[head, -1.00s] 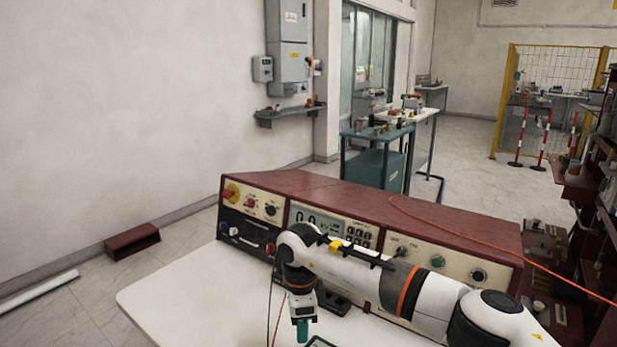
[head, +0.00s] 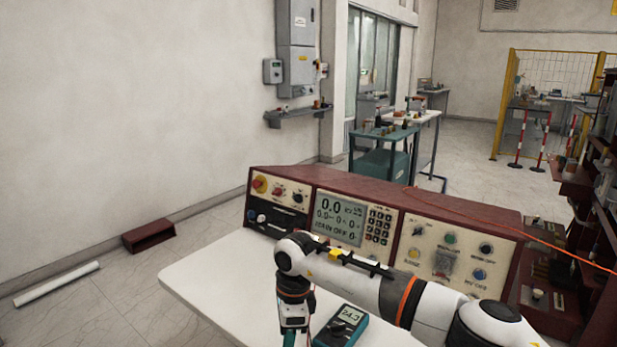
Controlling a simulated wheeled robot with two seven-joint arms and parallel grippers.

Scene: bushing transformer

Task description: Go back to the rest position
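My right arm comes in from the lower right and bends down over the white table (head: 215,285). My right gripper (head: 291,336) points down at the bottom edge of the head view, left of a teal handheld meter (head: 342,327). A teal part shows at its tip, cut off by the frame edge, so I cannot tell whether the fingers are open or shut. My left gripper is not in view. The meter lies on the table, its display reading about 24.3.
A dark red control console (head: 385,215) with a display and knobs stands behind my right arm. An orange cable (head: 520,235) runs over its top to the right. A dark red shelf unit (head: 600,230) stands at the right. The table's left part is clear.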

